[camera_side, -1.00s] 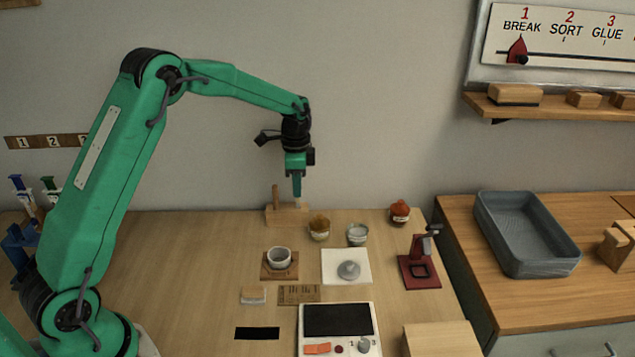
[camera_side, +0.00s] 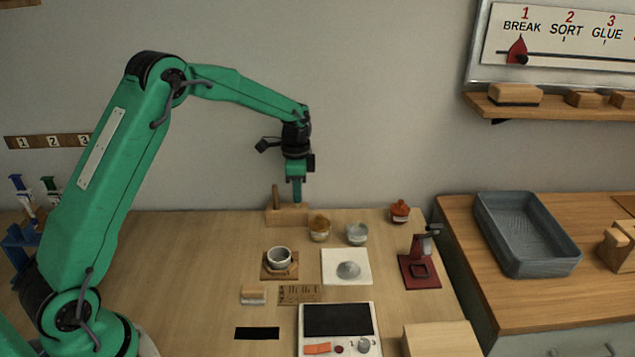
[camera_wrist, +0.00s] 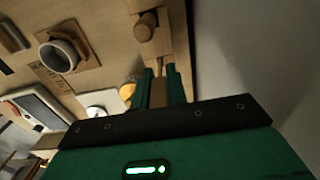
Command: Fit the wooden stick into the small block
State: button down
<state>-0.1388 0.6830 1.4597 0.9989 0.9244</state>
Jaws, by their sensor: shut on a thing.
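The small wooden block (camera_side: 290,215) sits at the back of the table, by the wall. A thick wooden peg (camera_side: 275,196) stands upright in its left part. My gripper (camera_side: 297,200) points down just above the right part of the block. In the wrist view my gripper (camera_wrist: 163,85) is shut on the wooden stick (camera_wrist: 158,94), which lies between the green fingers and points at the block (camera_wrist: 157,46). The round peg (camera_wrist: 146,24) shows beyond. The fingers hide the stick in the side view. I cannot tell whether its tip is in the block.
An amber jar (camera_side: 319,229), a grey jar (camera_side: 356,234) and a red-orange jar (camera_side: 400,211) stand right of the block. A cup (camera_side: 279,257) on a wooden coaster is in front. A red stand (camera_side: 418,270) is at the right. The wall is close behind.

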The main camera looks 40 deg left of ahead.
jog(key=shift+f, duration=1.1)
dwell(1.6)
jog(key=c, duration=1.3)
grip_release()
jog(key=shift+r, duration=2.5)
jog(key=shift+r, duration=0.1)
jog(key=shift+r, duration=3.8)
